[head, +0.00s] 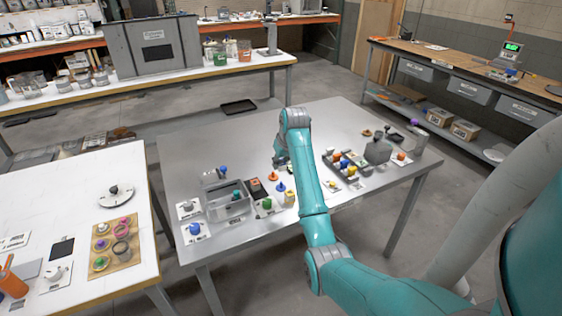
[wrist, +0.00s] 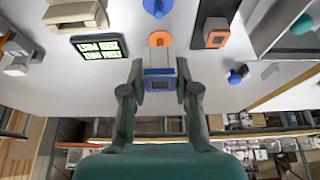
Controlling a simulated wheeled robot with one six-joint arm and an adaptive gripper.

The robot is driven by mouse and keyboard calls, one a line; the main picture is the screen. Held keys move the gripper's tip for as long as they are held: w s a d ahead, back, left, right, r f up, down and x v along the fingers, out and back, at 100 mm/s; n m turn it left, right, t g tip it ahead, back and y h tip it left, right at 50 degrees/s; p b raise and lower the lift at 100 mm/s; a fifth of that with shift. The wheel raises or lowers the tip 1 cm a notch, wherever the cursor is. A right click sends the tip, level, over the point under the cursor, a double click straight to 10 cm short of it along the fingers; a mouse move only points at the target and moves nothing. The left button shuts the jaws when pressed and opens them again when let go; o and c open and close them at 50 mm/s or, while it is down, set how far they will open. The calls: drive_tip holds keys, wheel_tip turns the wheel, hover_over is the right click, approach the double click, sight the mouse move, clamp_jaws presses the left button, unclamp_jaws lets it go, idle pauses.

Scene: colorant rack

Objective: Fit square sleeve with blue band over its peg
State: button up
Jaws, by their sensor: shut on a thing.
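My gripper (wrist: 160,92) is shut on the square sleeve (wrist: 160,82), a grey square piece with a blue band, held between the two fingertips in the wrist view. Just ahead of the sleeve is an orange round piece (wrist: 159,39) on the white table, apparently apart from it. Farther on is a blue round-based peg (wrist: 157,8), cut by the frame's top edge. In the head view, the orange piece (head: 272,176) and the blue piece (head: 281,188) stand left of my forearm. My gripper (head: 281,161) is small there, and the sleeve cannot be made out.
In the head view, a grey bin (head: 228,208) and a black tray of coloured pieces (head: 333,168) flank my arm.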

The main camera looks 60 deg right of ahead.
drive_tip(key=shift+f, duration=2.6)
drive_tip(key=shift+f, duration=1.9)
drive_tip(key=o, duration=0.9)
drive_tip(key=shift+r, duration=0.1)
drive_tip(key=v, duration=1.2)
